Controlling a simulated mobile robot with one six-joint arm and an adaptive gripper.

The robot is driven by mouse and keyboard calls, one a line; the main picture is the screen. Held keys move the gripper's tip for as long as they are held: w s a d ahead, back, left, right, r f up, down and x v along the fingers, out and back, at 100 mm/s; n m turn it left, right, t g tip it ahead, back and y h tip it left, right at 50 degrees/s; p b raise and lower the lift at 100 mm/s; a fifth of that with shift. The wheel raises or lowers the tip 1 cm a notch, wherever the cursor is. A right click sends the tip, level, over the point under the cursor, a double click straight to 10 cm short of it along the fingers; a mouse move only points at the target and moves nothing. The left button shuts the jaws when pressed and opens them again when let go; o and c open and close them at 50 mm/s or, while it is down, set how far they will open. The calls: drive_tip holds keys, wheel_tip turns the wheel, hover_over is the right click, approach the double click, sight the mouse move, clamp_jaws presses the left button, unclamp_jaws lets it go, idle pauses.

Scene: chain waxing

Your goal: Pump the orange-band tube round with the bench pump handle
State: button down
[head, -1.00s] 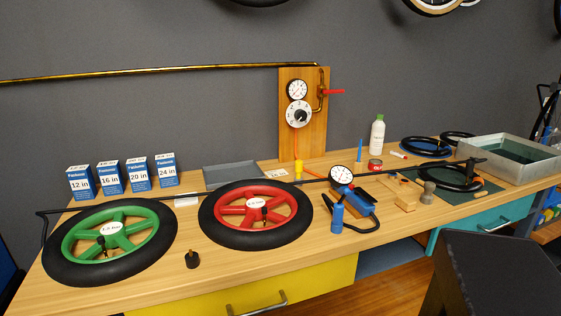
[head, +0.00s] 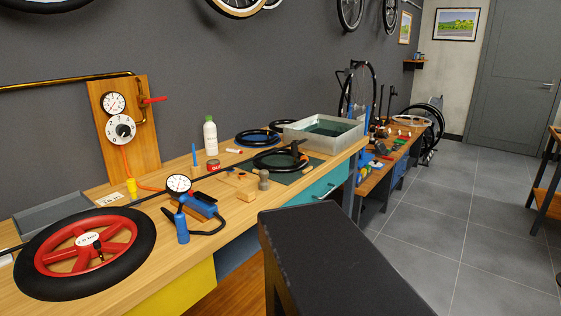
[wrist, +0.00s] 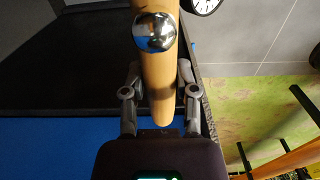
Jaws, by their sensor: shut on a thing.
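In the wrist view my gripper (wrist: 158,78) is shut on a tan wooden handle (wrist: 157,95) with a shiny metal ball (wrist: 155,32) on it. I cannot tell whether this is the bench pump handle. The head view does not show my gripper. There, a black tube (head: 256,138) lies on a blue disc, and another black tube (head: 268,167) lies on a green mat. I cannot make out for certain which has an orange band. A blue pump (head: 198,203) with a hose and a round white gauge (head: 178,184) lies on the bench.
A red-spoked wheel (head: 122,236) lies at the bench's left front. A metal tray of water (head: 350,140) stands at its far right end. A white bottle (head: 210,138) stands near the wall. The tiled floor to the right is clear.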

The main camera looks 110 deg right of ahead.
wheel_tip(320, 180, up, 35)
drive_tip(key=p, duration=3.5)
drive_tip(key=shift+r, duration=0.15)
